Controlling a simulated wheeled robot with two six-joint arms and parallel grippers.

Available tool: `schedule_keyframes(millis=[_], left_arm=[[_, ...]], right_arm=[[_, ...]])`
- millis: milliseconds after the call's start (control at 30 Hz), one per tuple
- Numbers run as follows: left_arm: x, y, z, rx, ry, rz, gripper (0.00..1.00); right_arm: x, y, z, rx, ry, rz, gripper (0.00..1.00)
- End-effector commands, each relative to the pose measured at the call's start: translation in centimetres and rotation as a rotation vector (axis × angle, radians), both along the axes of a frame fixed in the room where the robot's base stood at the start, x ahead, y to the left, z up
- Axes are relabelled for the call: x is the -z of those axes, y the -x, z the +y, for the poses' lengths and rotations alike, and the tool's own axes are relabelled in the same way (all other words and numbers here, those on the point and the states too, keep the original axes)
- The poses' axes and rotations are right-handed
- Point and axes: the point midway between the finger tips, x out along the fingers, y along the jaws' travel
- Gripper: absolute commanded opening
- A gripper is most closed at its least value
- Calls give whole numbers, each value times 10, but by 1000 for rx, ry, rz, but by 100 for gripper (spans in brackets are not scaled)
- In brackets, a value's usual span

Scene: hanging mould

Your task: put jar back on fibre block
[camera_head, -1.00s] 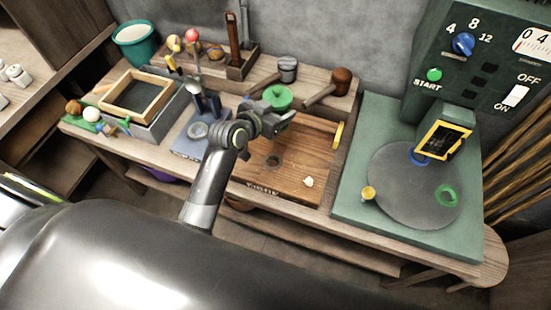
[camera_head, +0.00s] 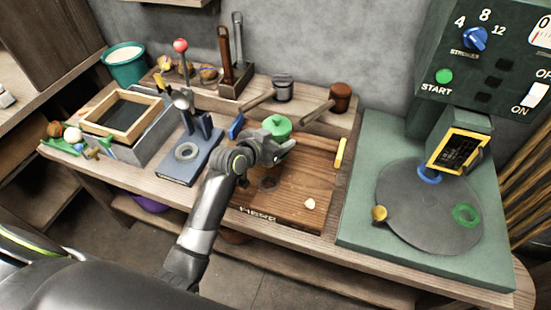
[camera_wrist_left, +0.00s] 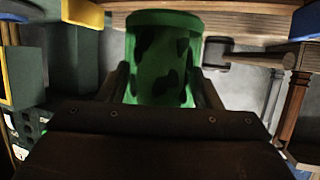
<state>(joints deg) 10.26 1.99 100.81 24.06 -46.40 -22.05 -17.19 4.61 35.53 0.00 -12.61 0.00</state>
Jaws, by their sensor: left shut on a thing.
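The green jar (camera_head: 278,127) is between the jaws of my left gripper (camera_head: 277,147), above the back of the wooden board (camera_head: 305,190). In the left wrist view, the jar (camera_wrist_left: 163,60) is green with dark blotches and fills the space between the two fingers. The gripper is shut on it. A dark round mark (camera_head: 268,184) shows on the board, in front of the jar. I cannot tell for sure which thing is the fibre block. My right gripper is not in view.
A yellow bar (camera_head: 340,153) and a blue bar (camera_head: 236,126) stand at the board's sides. Two mallets lie behind, one with a brown head (camera_head: 340,97). A blue stand (camera_head: 190,155) is left. The green machine with a grey disc (camera_head: 430,205) is right.

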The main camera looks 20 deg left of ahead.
Motion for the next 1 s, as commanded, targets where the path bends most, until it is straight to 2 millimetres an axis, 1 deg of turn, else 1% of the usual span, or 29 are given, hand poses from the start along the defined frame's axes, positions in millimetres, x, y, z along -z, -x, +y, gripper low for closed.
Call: schedule_keyframes(millis=[33, 167, 300, 400, 500, 700, 833, 867, 1000], left_arm=[[6, 0, 0, -1, 3, -2, 25], [17, -1, -1, 0, 1, -4, 25], [37, 0, -1, -1, 3, -1, 25], [49, 0, -1, -1, 4, -2, 25], [52, 0, -1, -1, 1, -5, 25], [52, 0, -1, -1, 1, -5, 25], [56, 0, 0, -1, 1, -5, 25], [57, 0, 0, 0, 1, -2, 61], [56, 0, 0, 0, 1, -2, 80]], right_arm=[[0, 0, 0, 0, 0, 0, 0], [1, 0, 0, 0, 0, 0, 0], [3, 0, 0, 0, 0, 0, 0], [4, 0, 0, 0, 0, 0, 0], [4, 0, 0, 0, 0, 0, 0], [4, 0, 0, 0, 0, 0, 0], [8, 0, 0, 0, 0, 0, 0], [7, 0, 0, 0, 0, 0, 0], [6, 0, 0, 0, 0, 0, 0]])
